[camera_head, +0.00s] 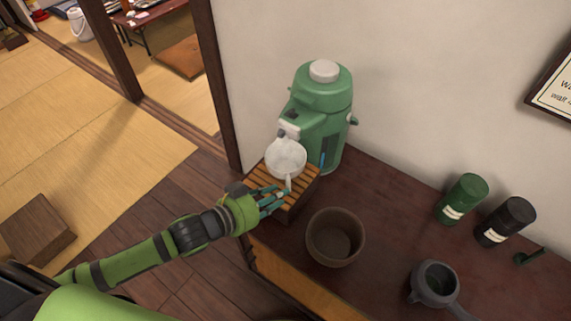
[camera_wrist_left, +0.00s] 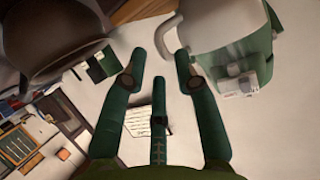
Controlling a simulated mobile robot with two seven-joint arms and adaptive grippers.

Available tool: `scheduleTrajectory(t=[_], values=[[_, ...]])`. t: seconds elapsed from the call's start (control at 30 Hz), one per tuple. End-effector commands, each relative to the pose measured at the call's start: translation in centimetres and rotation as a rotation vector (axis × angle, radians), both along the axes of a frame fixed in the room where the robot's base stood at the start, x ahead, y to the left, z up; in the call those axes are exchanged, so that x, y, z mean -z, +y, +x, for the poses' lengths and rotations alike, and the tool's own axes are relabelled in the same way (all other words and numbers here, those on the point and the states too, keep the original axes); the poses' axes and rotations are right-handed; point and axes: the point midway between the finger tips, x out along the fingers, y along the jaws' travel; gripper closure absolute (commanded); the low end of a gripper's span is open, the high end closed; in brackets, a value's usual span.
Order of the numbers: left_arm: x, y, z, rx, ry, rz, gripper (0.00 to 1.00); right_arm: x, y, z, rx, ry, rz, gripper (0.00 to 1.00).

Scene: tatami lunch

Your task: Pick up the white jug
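The white jug (camera_head: 286,157) stands upright on a slatted wooden stand (camera_head: 307,178), below the spout of a green dispenser (camera_head: 325,115). Its handle (camera_head: 289,184) points toward my left gripper (camera_head: 275,198). In the left wrist view the jug (camera_wrist_left: 208,38) is at upper right, with its handle (camera_wrist_left: 165,42) just beyond the fingertips. There my left gripper (camera_wrist_left: 160,68) has its fingers spread apart, with nothing held between them. I cannot tell whether a finger touches the handle. My right gripper is in neither view.
A brown bowl (camera_head: 335,238) stands on the dark counter (camera_head: 390,215) close to the gripper's right. A grey pot (camera_head: 436,284) with a handle, a green canister (camera_head: 462,198) and a black canister (camera_head: 505,222) are farther right. The wall is behind the dispenser.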

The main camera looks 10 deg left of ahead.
Motion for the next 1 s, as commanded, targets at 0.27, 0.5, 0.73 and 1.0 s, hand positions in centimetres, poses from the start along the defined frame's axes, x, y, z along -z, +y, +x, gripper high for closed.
scheduleTrajectory(t=[0.27, 0.5, 0.73, 1.0], values=[[1.3, -2.0, 2.8, 0.000, -0.002, 0.000, 0.70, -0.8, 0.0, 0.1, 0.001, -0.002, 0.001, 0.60], [1.5, -2.1, 2.9, 0.000, -0.001, 0.001, 0.70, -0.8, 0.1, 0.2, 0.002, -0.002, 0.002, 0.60], [1.5, -2.1, 2.9, -0.001, -0.001, 0.001, 1.00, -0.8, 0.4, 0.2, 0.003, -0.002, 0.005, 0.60], [1.3, -2.1, 3.0, 0.001, -0.006, 0.000, 1.00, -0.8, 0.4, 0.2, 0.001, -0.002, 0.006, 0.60]])
